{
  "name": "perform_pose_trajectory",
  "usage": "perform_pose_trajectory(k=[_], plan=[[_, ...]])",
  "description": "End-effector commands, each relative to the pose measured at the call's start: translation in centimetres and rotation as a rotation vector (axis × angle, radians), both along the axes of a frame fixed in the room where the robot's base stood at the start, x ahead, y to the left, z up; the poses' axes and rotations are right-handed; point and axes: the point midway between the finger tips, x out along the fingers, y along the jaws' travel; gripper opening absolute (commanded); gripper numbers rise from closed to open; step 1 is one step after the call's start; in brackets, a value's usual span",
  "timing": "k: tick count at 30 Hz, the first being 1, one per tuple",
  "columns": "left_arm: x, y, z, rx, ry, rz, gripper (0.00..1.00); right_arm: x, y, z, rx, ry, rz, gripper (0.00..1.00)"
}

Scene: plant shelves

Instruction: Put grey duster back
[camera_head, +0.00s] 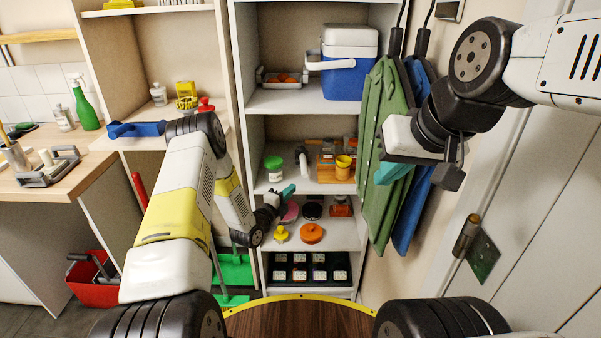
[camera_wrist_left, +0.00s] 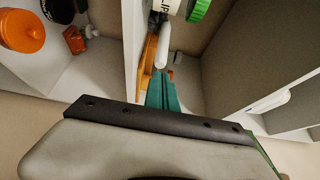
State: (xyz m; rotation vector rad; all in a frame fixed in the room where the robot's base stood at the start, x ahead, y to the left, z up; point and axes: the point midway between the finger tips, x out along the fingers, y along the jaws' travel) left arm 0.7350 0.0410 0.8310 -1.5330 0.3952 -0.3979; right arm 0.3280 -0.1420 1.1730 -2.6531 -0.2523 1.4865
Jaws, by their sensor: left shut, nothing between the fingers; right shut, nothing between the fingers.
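I cannot surely pick out a grey duster. A slim pale object with a darker end (camera_head: 302,160) stands on the middle shelf, left of a wooden tray, and may be it. In the left wrist view a pale rounded handle (camera_wrist_left: 163,48) shows just beyond my fingertips, probably the same object. My left gripper (camera_head: 287,192) is shut and empty at the front edge of that shelf; its teal fingers also show in the left wrist view (camera_wrist_left: 162,92). I cannot tell whether they touch the handle. My right gripper (camera_head: 392,174) is shut and empty, in front of the hanging boards.
A green-lidded jar (camera_head: 274,168) and a wooden tray (camera_head: 327,170) with jars flank the pale object. An orange lidded pot (camera_head: 312,233) sits on the shelf below. A blue cooler (camera_head: 349,62) is above. Green (camera_head: 381,150) and blue boards hang at the right.

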Motion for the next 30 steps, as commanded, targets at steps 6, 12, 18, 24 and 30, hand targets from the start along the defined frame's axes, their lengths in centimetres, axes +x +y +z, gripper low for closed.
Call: perform_pose_trajectory(k=[6, 12, 18, 24, 30], plan=[[4.0, -2.2, 0.0, -0.002, -0.001, 0.001, 0.00, 0.0, 0.0, 0.0, 0.000, 0.000, 0.000, 0.00], [6.1, -3.3, 0.0, 0.000, 0.000, 0.001, 0.00, 0.0, 0.0, 0.0, 0.000, 0.000, 0.000, 0.00], [6.7, -3.7, 0.0, -0.001, 0.003, 0.001, 0.00, 0.0, 0.0, 0.0, 0.000, 0.000, 0.000, 0.00], [6.7, -3.7, 0.0, -0.001, 0.003, 0.001, 0.00, 0.0, 0.0, 0.0, 0.000, 0.000, 0.000, 0.00], [7.1, -4.0, 0.0, -0.001, 0.000, 0.000, 0.00, 0.0, 0.0, 0.0, 0.000, 0.000, 0.000, 0.00]])
